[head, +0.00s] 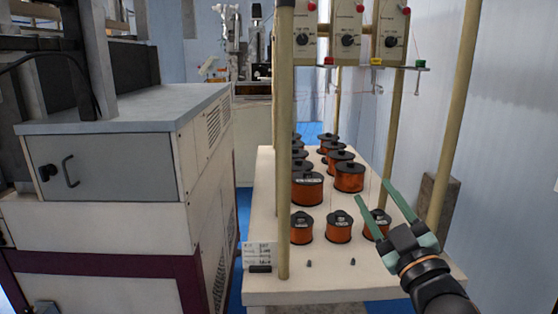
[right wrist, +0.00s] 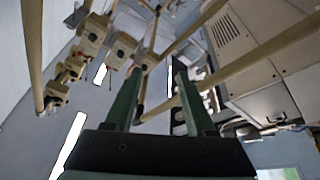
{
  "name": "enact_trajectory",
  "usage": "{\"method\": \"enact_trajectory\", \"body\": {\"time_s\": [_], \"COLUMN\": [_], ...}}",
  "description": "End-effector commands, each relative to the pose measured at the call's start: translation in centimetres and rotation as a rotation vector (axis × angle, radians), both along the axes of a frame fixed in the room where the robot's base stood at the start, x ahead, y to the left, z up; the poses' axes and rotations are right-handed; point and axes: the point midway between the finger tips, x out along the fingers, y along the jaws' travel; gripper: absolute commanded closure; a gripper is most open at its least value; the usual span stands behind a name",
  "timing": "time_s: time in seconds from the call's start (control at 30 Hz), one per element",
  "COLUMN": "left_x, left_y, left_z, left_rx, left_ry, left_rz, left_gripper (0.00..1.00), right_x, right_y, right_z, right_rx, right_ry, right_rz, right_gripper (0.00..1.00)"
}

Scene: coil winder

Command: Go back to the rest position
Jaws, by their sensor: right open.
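My right gripper (head: 372,192) is open and empty, with its two green fingers spread apart. It is over the right front part of the white table (head: 300,279), in front of a copper wire spool (head: 377,222). I cannot tell whether it touches anything. In the right wrist view the gripper (right wrist: 150,82) points up toward the tensioner boxes and poles, with nothing between its fingers. My left gripper is not in view.
Several copper spools (head: 338,228) stand on the table. Wooden poles (head: 284,140) rise around it, carrying tensioner boxes (head: 347,38). A white and grey machine cabinet (head: 98,165) stands at the left. A wall (head: 500,130) is close on the right.

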Motion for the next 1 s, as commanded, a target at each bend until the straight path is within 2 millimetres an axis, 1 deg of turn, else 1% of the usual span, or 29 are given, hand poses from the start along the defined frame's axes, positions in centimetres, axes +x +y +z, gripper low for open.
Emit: {"method": "enact_trajectory", "body": {"time_s": [0.03, 0.07, 0.1, 0.17, 0.2, 0.27, 0.3, 0.37, 0.4, 0.47, 0.5, 0.57, 0.6, 0.67, 0.7, 0.77, 0.83, 0.87, 0.9, 1.0], "left_x": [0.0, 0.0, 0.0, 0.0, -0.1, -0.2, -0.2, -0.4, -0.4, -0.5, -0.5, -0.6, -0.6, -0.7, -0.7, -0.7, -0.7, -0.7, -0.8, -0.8], "left_y": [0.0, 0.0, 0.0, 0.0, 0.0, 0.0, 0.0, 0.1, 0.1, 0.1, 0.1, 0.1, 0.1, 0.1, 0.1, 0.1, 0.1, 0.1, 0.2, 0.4], "left_z": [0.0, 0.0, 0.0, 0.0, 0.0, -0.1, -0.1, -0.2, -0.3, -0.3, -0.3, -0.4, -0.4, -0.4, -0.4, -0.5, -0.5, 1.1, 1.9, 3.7], "left_rx": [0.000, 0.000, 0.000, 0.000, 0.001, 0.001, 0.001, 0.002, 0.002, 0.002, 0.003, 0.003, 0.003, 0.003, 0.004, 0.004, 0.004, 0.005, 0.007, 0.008], "left_ry": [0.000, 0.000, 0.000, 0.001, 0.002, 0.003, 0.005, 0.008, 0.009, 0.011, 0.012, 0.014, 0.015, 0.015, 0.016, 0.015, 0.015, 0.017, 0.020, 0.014], "left_rz": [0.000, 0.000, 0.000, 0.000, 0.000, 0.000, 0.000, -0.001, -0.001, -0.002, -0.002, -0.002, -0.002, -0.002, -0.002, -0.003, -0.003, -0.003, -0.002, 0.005], "left_gripper": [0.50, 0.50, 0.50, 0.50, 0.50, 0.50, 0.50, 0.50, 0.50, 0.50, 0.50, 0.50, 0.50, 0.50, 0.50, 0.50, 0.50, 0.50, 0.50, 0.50], "right_x": [0.0, -0.1, -0.5, -1.4, -2.2, -3.8, -5.1, -7.3, -8.9, -11.3, -12.9, -15.2, -16.8, -19.1, -20.7, -23.0, -25.7, -25.2, -25.0, -25.1], "right_y": [0.2, 0.3, 0.5, 0.7, 0.9, 1.2, 1.3, 1.6, 1.7, 1.9, 2.1, 2.3, 2.4, 2.6, 2.7, 2.9, 3.1, 3.0, 2.8, 2.5], "right_z": [-4.4, -6.7, -9.8, -14.3, -17.3, -21.6, -24.4, -28.5, -30.9, -34.1, -36.0, -38.4, -39.9, -41.8, -43.0, -44.6, -46.2, -44.4, -43.5, -41.9], "right_rx": [0.029, 0.046, 0.069, 0.106, 0.130, 0.166, 0.191, 0.229, 0.254, 0.288, 0.310, 0.339, 0.356, 0.383, 0.399, 0.423, 0.452, 0.450, 0.449, 0.449], "right_ry": [0.096, 0.147, 0.215, 0.315, 0.382, 0.481, 0.548, 0.646, 0.707, 0.792, 0.844, 0.915, 0.960, 1.022, 1.061, 1.119, 1.185, 1.169, 1.165, 1.162], "right_rz": [0.012, 0.017, 0.023, 0.030, 0.033, 0.034, 0.034, 0.031, 0.026, 0.019, 0.013, 0.004, -0.002, -0.013, -0.021, -0.034, -0.050, -0.050, -0.052, -0.061], "right_gripper": [0.45, 0.45, 0.45, 0.45, 0.45, 0.45, 0.45, 0.45, 0.45, 0.45, 0.45, 0.45, 0.45, 0.45, 0.45, 0.45, 0.45, 0.45, 0.45, 0.45]}}
